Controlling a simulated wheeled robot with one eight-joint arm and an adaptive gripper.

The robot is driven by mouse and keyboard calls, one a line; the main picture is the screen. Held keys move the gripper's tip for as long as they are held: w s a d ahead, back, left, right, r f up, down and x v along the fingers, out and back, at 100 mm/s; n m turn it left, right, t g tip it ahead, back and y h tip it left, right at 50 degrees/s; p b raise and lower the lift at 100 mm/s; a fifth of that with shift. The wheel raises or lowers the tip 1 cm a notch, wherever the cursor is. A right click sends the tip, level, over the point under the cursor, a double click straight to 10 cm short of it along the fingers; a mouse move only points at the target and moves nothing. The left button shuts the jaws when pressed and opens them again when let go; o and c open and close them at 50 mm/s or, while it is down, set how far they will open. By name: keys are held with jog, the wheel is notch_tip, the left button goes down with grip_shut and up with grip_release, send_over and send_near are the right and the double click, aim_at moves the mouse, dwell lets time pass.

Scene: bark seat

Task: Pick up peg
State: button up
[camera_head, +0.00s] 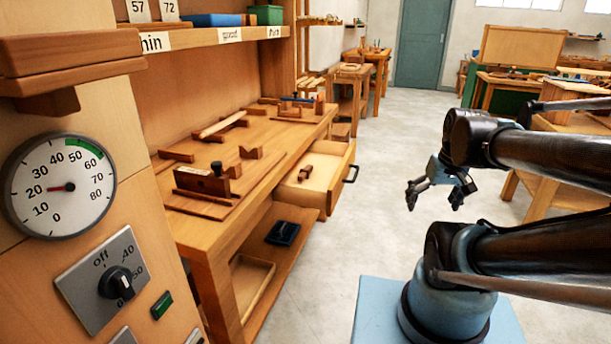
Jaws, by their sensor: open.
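My gripper (434,201) hangs in the air over the floor at the right, fingers pointing down and spread open. Nothing is between the fingers. It is to the right of the workbench and its open drawer, well apart from both. A small reddish-brown wooden piece (305,173), possibly the peg, lies in the open drawer (311,190). It is too small to tell its exact shape. Several other small wooden pieces lie on the bench top, so I cannot tell for sure which is the peg.
The workbench (270,137) holds a wooden plane (202,181) and loose blocks. The drawer's handle (351,174) sticks out toward the aisle. A dark tray (282,233) sits on the lower shelf. A dial gauge (60,186) is at the near left. The aisle floor (385,140) is clear.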

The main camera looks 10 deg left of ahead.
jog(key=w+a+r+n+y, duration=0.1)
jog(key=w+a+r+n, duration=0.2)
jog(key=w+a, duration=0.35)
jog(key=w+a+r+n+y, duration=0.1)
jog(key=w+a+r+n, duration=0.25)
jog(key=w+a, duration=0.3)
jog(key=n+y, duration=0.3)
jog(key=n, duration=0.5)
send_over(303, 172)
jog(key=s+d, duration=0.4)
jog(key=d, duration=0.5)
jog(key=f, duration=0.1)
jog(key=shift+m, duration=0.25)
jog(key=shift+x, duration=8.2)
jog(key=shift+s+a, duration=0.1)
jog(key=shift+s, duration=0.05)
jog(key=shift+c, duration=0.6)
jog(key=c, duration=1.5)
